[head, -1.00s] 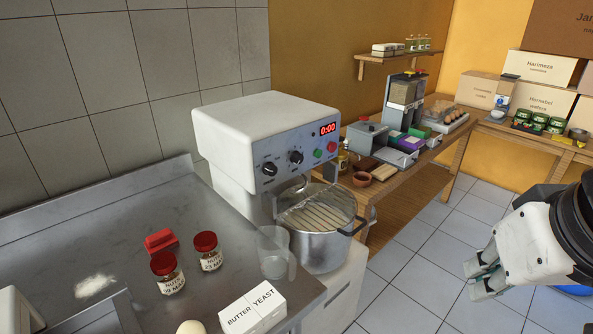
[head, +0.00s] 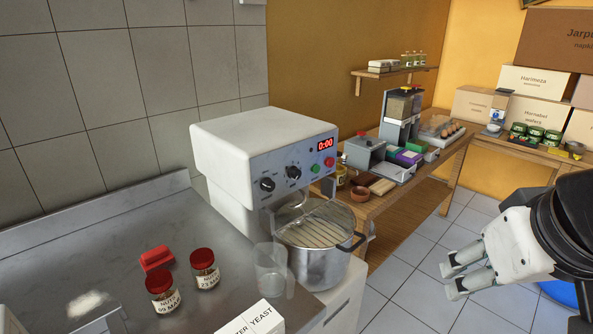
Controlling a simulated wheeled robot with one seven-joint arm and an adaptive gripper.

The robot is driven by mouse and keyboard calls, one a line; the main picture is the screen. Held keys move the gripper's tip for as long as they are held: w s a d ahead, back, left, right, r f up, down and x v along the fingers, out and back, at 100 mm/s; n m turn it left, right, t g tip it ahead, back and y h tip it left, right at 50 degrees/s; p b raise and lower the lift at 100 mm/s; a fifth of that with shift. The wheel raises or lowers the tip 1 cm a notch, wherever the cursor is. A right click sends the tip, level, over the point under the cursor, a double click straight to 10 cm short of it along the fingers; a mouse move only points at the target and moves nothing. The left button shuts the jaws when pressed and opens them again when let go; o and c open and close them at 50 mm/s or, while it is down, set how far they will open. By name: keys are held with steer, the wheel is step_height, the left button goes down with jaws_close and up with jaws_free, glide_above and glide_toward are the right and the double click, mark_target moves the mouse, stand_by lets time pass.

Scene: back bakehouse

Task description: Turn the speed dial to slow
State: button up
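The white mixer (head: 235,140) stands at the middle, with a metal bowl (head: 318,266) under a wire guard. Its grey front panel has two black dials, a left dial (head: 267,184) and a right dial (head: 293,173). The labels by the dials are too small to read, so I cannot tell which is the speed dial or its setting. A red display (head: 325,145) reads 0:00, above a green and a red button. My gripper (head: 449,283) is at the right, well apart from the mixer, pointing left. Its two fingers are side by side, with a narrow gap; nothing shows between them.
On the steel counter (head: 110,245) are two red-lidded jars (head: 204,268), a red object (head: 157,258), a clear jug (head: 270,268) and white boxes (head: 252,320). A wooden bench (head: 405,202) with several goods stands behind the mixer. Tiled floor (head: 410,275) is clear between gripper and mixer.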

steer(key=w+a+f+n+t+b, duration=0.1)
steer(key=w+f+n+t+b, duration=0.15)
steer(key=w, duration=0.65)
steer(key=w+a+f+n+t+y+b, duration=0.1)
steer(key=w+n, duration=0.2)
steer(key=w, duration=0.7)
steer(key=w+a+f+n+t+b, duration=0.1)
steer(key=w+f+n+t, duration=0.15)
steer(key=w, duration=0.65)
steer(key=n+g+y+b, duration=0.1)
steer(key=n+y+b, duration=0.5)
steer(key=n+y, duration=0.65)
glide_toward(271, 187)
steer(key=shift+m+y, duration=0.65)
steer(key=shift+m, duration=0.2)
steer(key=x, duration=0.9)
steer(key=shift+w+d+f, duration=0.15)
steer(key=shift+w+f, duration=0.1)
steer(key=shift+f, duration=0.15)
steer(key=c, duration=1.1)
